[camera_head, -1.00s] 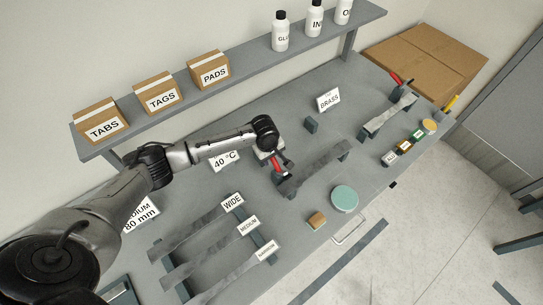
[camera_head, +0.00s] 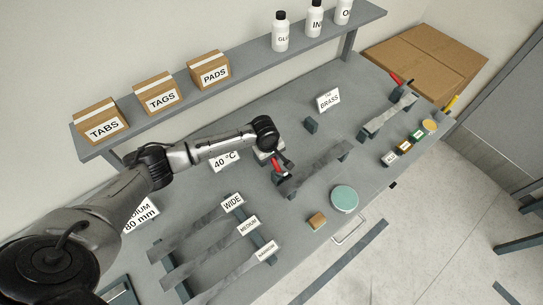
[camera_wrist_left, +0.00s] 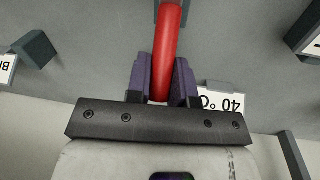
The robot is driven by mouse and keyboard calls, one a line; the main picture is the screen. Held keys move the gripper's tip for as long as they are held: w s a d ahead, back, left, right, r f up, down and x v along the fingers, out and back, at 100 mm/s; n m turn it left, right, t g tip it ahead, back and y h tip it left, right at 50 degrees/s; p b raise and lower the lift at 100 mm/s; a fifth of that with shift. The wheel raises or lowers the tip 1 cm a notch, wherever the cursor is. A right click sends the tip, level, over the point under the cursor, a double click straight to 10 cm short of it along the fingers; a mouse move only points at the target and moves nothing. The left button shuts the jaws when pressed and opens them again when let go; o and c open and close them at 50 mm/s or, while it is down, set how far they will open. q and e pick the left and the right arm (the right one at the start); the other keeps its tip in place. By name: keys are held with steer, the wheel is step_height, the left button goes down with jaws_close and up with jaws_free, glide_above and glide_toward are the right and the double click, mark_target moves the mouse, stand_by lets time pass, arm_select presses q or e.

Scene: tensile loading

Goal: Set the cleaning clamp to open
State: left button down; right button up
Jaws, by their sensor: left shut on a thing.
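A red clamp handle (camera_head: 276,166) stands at the left end of a fixture that holds a grey strip (camera_head: 322,165). My left gripper (camera_head: 276,158) is at this handle. In the left wrist view, the red handle (camera_wrist_left: 167,45) runs between the purple fingers of my left gripper (camera_wrist_left: 162,75), which are shut on it. The clamp's base is mostly hidden behind my gripper in the head view. My right gripper is in neither view.
A 40 °C sign (camera_head: 225,162) stands close to my left arm. A rack of labelled strips (camera_head: 262,238), a round green pad (camera_head: 344,198) and a small block (camera_head: 317,221) are nearer.

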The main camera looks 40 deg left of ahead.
arm_select(q)
steer(key=h+p, duration=0.1)
steer(key=p, duration=0.2)
steer(key=shift+a, duration=0.3)
steer(key=shift+w+a+f+g+h+b, duration=0.1)
steer(key=shift+a+f+g+h+b, duration=0.2)
steer(key=shift+f+h, duration=0.6)
steer(key=shift+w+a+f+g+h+b, duration=0.15)
steer(key=shift+a+f+h, duration=0.25)
steer(key=shift+h, duration=0.9)
steer(key=c, duration=1)
jaws_free()
